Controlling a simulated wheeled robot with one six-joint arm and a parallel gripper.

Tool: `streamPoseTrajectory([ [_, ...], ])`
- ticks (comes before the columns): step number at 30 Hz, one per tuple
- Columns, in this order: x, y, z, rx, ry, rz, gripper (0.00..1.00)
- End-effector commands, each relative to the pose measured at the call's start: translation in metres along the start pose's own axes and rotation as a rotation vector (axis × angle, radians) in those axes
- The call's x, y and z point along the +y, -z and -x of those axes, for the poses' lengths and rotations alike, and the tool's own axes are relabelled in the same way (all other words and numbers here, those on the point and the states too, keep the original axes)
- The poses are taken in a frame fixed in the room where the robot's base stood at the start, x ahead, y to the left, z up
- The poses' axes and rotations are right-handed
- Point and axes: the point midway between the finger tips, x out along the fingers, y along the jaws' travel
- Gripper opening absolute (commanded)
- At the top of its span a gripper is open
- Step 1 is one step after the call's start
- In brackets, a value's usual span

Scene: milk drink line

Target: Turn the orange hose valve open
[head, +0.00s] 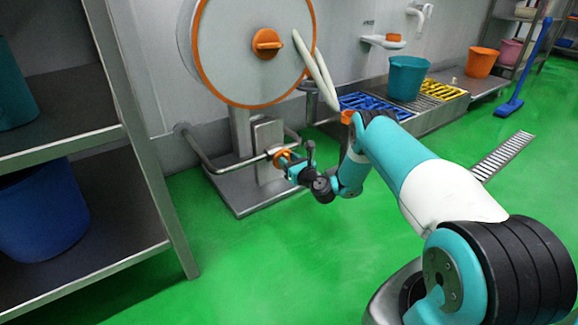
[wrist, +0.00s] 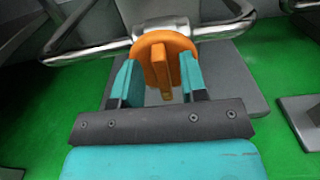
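The orange hose valve (wrist: 163,62) is a round disc with a raised grip bar, mounted on a steel pipe. In the wrist view it sits straight ahead, with its bar pointing toward the camera. My gripper (wrist: 162,82) is open, with one teal finger on each side of the bar. Gaps show between the bar and both fingers. In the head view the valve (head: 283,158) is low on the pipe in front of the hose reel's stand, with my gripper (head: 288,165) right at it and partly covering it.
The large hose reel (head: 225,50) with an orange rim and knob stands above the valve. The steel pipe (head: 225,168) runs past its base plate. A metal shelf (head: 60,145) with bins stands at left. Green floor is clear around the stand.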

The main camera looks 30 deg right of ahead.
Motion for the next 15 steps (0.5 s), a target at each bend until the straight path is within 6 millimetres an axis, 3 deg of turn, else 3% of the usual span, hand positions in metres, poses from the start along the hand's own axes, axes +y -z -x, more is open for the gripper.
streamPoseTrajectory([
  [8,-0.0004,-0.0007,-0.0015,0.000,0.001,0.000,0.39],
  [13,-0.0004,-0.0005,-0.0014,0.000,0.001,0.000,0.00],
  [15,-0.0003,-0.0005,-0.0013,0.000,0.001,0.000,0.00],
])
